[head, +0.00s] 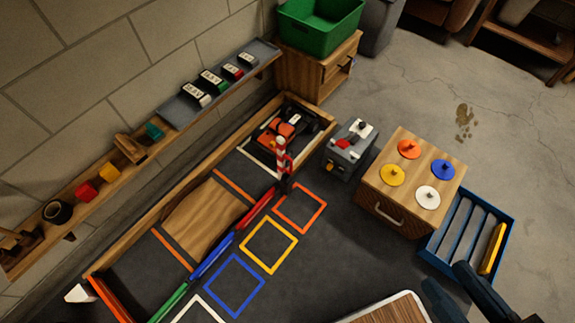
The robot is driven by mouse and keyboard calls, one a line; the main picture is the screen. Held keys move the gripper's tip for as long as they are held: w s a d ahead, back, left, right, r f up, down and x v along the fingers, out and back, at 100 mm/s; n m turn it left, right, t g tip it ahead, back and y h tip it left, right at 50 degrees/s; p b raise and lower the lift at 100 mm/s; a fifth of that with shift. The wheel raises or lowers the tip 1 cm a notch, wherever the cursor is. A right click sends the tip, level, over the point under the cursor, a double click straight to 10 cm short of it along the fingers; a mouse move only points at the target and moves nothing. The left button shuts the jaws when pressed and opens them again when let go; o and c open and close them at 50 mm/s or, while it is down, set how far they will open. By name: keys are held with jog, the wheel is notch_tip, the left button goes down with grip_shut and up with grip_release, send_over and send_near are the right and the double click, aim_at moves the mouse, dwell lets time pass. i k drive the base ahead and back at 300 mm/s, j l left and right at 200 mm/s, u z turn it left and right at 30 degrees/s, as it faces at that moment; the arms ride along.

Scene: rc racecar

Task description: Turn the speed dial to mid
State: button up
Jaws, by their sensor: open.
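A grey control box (349,150) stands on the floor right of the track, in the middle of the head view. It carries a black knob on a pale plate, a red part and a yellow part at its front. The parts are too small to tell which is the speed dial or where it points. My gripper (458,292) shows as dark prongs at the bottom right edge. It is open and empty, well apart from the box, and partly cut off by the frame.
A wooden cabinet (376,212) with coloured discs stands right of the box; a blue tray (506,222) lies beyond it. The walled track (205,215) with an orange car (280,130) lies left.

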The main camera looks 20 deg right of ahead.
aim_at(362, 125)
jog(key=i+z, duration=0.15)
jog(key=z, duration=0.25)
jog(key=i+j+z, duration=0.1)
jog(key=z, duration=0.35)
jog(key=i+j+z, duration=0.15)
jog(key=z, duration=0.25)
jog(key=i+j, duration=0.25)
jog(key=j, duration=0.15)
jog(key=i+j, duration=0.45)
jog(key=j, duration=0.3)
